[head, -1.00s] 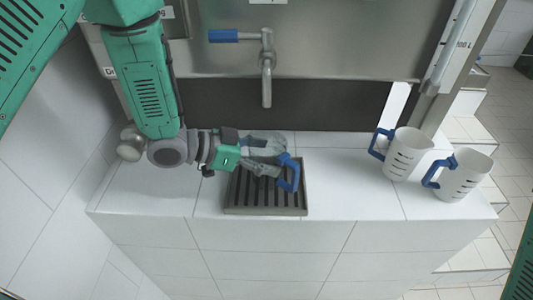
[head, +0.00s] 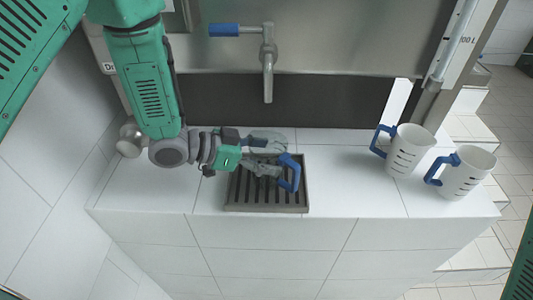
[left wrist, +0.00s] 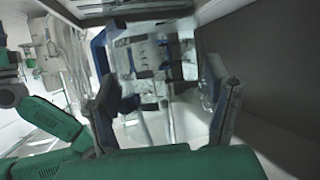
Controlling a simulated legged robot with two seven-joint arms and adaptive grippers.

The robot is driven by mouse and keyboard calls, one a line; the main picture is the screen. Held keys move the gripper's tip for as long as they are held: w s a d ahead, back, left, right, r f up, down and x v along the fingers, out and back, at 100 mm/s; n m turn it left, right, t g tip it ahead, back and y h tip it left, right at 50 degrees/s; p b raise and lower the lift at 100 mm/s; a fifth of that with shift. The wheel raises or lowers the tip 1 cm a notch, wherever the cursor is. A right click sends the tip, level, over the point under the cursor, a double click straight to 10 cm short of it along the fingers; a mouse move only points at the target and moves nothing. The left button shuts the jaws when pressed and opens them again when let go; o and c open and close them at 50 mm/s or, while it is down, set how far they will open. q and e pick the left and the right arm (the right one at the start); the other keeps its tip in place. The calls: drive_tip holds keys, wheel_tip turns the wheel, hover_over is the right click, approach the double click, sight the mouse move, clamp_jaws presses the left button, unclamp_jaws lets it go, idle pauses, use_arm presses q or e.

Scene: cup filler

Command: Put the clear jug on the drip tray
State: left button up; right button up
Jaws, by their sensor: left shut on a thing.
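The clear jug (head: 268,140) is see-through with a blue handle, which hangs over the right part of the drip tray. My left gripper (head: 266,169) is shut on the jug, above the tray. In the left wrist view the jug (left wrist: 150,65) shows between the two fingers of my left gripper (left wrist: 165,108). The dark slotted drip tray (head: 265,209) lies on the white counter below the tap. The jug is over the tray's back part; whether its base touches the tray I cannot tell. My right gripper is not in view.
Two white jugs with blue handles, a left one (head: 408,152) and a right one (head: 467,174), stand at the counter's right end. The tap (head: 267,70) with a blue lever hangs above the tray. The white counter (head: 345,185) between tray and white jugs is clear.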

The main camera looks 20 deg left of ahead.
use_arm(q)
drive_tip(key=o, duration=1.3)
drive_tip(key=shift+o, duration=0.2)
drive_tip(key=shift+a, duration=0.1)
drive_tip(key=v, duration=1.1)
drive_tip(key=shift+s+a, duration=0.2)
drive_tip(key=shift+a, duration=0.1)
drive_tip(key=shift+s+r, duration=0.1)
